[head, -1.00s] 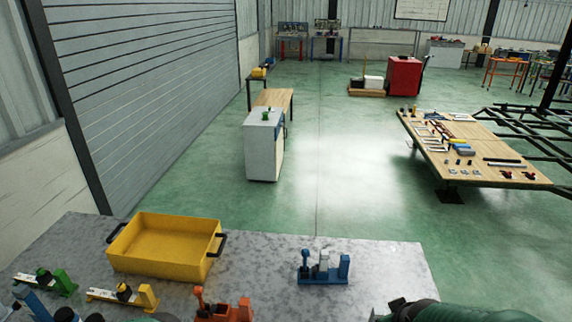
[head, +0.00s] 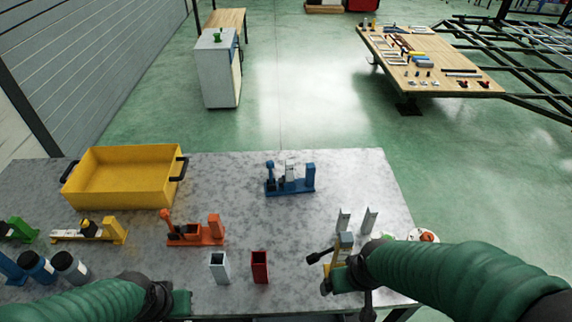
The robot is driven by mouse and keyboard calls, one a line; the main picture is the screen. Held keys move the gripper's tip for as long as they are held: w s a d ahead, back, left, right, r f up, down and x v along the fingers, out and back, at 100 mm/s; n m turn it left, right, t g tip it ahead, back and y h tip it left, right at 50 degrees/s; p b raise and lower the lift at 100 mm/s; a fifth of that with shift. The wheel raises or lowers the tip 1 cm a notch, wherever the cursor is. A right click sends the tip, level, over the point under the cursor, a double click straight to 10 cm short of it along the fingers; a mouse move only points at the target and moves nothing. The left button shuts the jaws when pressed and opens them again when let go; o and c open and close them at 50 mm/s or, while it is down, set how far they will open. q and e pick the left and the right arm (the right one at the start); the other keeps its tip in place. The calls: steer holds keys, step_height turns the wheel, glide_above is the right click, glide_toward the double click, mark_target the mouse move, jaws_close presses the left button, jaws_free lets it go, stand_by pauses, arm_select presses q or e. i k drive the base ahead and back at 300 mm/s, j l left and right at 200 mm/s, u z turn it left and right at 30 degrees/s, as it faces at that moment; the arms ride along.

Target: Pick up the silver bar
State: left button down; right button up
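An upright silver bar (head: 219,268), with a hollow square top, stands near the front edge of the grey table, left of a similar red bar (head: 259,267). Two thinner upright silver pieces (head: 343,221) (head: 369,220) stand at the table's right side. My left gripper (head: 181,303) is low at the front edge, left of the silver bar and apart from it. My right gripper (head: 343,279) is at the front right, close to a yellow piece and below the thin silver pieces. The fingers of both grippers are not clear, and I see no bar held.
A yellow bin (head: 124,181) stands at the back left of the table (head: 240,180). Blue (head: 290,179), orange (head: 195,232) and yellow (head: 90,231) fixtures stand on it. Bare tabletop lies between the blue fixture and the bars.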

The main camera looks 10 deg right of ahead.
mark_target(288, 163)
steer(key=i+u, duration=0.1)
steer(key=u, duration=0.35)
steer(key=i+l+u, duration=0.4)
steer(key=k+l, duration=0.1)
